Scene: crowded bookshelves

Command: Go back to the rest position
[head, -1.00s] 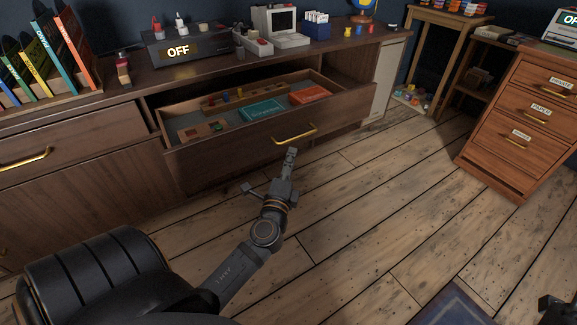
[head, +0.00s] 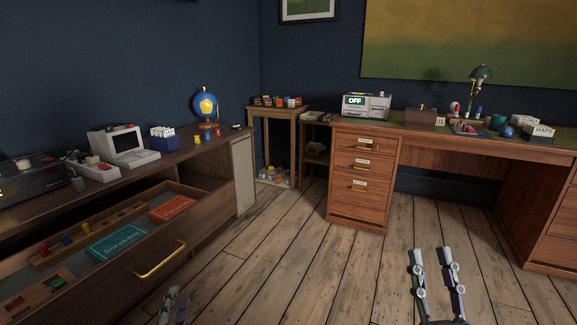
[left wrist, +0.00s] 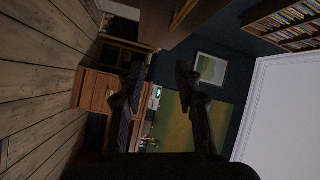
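My left gripper (head: 175,300) shows at the bottom edge of the head view, in front of the open drawer. In the left wrist view its two dark fingers (left wrist: 158,78) stand apart with nothing between them. My right gripper (head: 432,252) points up at the bottom right of the head view, over the floor. Its fingers are apart and empty. The drawer (head: 128,284) at the left is pulled out, with its brass handle (head: 159,259) free. A teal box (head: 116,243) and a red box (head: 172,209) lie in it.
The cabinet top (head: 190,141) carries a globe (head: 206,106) and a white machine (head: 122,145). A wooden desk (head: 361,181) with labelled drawers stands at the back right, with a small side table (head: 278,110) beside it. The plank floor (head: 290,265) between is clear.

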